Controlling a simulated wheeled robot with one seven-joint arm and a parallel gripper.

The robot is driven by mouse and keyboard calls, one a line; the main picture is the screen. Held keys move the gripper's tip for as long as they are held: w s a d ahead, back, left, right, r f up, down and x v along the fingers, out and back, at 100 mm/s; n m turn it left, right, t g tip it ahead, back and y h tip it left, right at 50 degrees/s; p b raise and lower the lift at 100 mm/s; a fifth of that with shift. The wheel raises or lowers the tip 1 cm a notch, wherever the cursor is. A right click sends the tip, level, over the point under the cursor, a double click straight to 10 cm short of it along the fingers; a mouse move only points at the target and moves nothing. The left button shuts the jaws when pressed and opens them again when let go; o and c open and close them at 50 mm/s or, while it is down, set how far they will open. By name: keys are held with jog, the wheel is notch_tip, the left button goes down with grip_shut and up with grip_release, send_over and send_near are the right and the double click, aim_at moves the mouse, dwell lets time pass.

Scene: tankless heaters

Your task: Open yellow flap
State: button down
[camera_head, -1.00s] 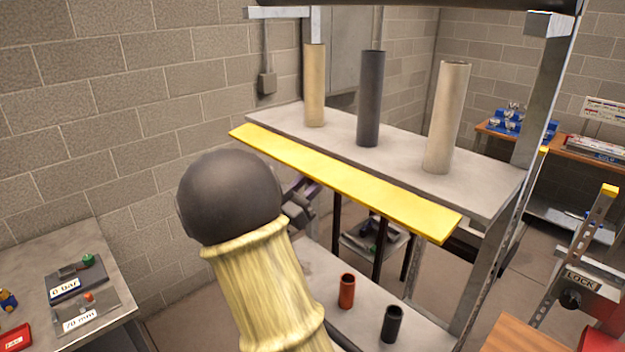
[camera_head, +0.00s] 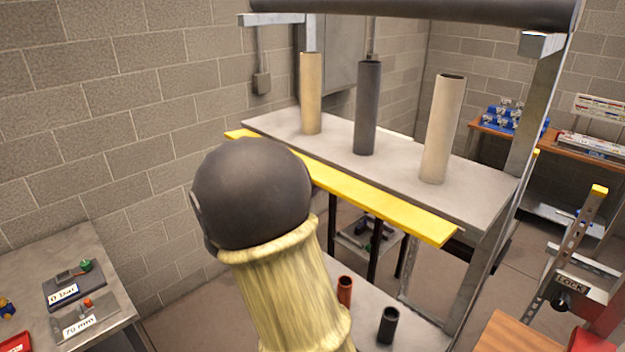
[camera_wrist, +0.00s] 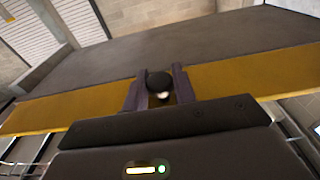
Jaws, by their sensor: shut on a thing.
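The yellow flap (camera_head: 385,206) is a long strip along the front edge of the grey shelf (camera_head: 405,168). Its left part is hidden behind my arm in the head view. In the wrist view the flap (camera_wrist: 240,79) runs across the picture. My gripper (camera_wrist: 158,86) is at the flap, its two dark fingers on either side of a small dark round knob (camera_wrist: 158,80) with a pale spot below it. The fingers are shut on this knob. The head view does not show my gripper, as my arm covers it.
Three upright tubes, tan (camera_head: 311,95), dark grey (camera_head: 367,108) and cream (camera_head: 442,130), stand on the shelf. Below are a red-brown cup (camera_head: 345,291) and a black cup (camera_head: 388,325). A side table (camera_head: 40,258) is at left. A metal post (camera_head: 530,115) stands at right.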

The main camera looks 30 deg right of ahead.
jog(key=shift+a+r+y+p, duration=0.1)
jog(key=shift+r+y+p, duration=0.25)
jog(key=shift+y+p, duration=0.05)
jog(key=c, duration=1.2)
grip_release()
jog(key=shift+f, duration=0.1)
jog(key=shift+a+f+b, duration=0.15)
jog(key=shift+a+b, duration=0.25)
jog(key=shift+a, duration=0.1)
jog(key=b+v, duration=0.2)
jog(key=v, duration=0.3)
jog(key=b+v, duration=0.2)
jog(key=v, duration=0.4)
jog(key=b+v, duration=0.2)
jog(key=v, duration=0.3)
jog(key=shift+w+a+r, duration=0.15)
jog(key=shift+a+r, duration=0.1)
jog(key=shift+a, duration=0.05)
